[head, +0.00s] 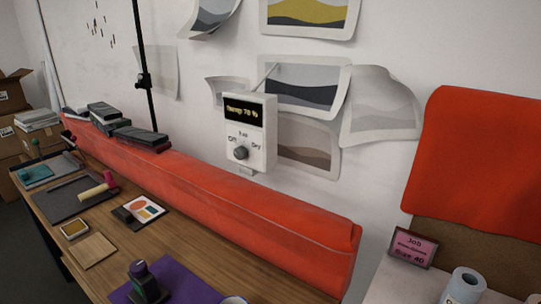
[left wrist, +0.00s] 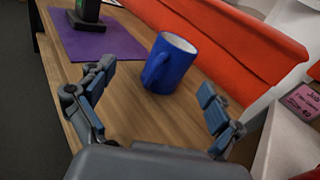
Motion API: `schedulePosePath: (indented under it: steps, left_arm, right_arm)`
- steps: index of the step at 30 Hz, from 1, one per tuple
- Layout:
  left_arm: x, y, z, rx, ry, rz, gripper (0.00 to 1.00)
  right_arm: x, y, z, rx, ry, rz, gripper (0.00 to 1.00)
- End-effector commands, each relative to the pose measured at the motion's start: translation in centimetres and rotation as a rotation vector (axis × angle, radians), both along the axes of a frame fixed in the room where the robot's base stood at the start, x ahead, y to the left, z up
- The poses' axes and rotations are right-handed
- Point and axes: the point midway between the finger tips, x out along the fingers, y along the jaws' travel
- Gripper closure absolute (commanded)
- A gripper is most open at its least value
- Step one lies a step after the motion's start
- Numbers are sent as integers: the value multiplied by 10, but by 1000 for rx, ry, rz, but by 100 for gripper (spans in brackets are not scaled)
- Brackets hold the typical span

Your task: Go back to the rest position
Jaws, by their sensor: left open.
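My left gripper (left wrist: 156,82) shows in the left wrist view with its two fingers spread wide apart and nothing between the pads. A blue mug (left wrist: 172,66) stands upright on the wooden table (left wrist: 150,115) beyond the fingers, apart from them. In the head view only part of the mug's rim (head: 234,300) shows at the bottom edge. Neither gripper shows in the head view, and my right gripper is in no view.
A purple mat (head: 188,286) with a dark stamp-like object (head: 147,284) lies near the mug. A long red-orange roll (head: 210,200) runs along the table's back. A wall control box (head: 250,133) reads "70 %". A pink sign (head: 412,247) stands at right.

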Motion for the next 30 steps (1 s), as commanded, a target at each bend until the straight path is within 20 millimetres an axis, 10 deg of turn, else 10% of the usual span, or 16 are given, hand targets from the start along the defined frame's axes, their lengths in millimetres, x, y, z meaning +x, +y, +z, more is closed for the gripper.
schedulePosePath:
  steps: [6, 12, 18, 30]
  left_arm:
    - [-6, 96, -31, -614, 0, 354, 8]
    - [-34, 150, -70, -1255, -48, 760, 8]
    - [-61, 152, -90, -1750, -82, 1124, 8]
    - [-93, 117, -82, -2198, -44, 1578, 8]
  right_arm:
    - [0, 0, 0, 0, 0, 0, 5]
    - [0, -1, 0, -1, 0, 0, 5]
    - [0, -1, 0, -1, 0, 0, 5]
    - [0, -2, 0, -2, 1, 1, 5]
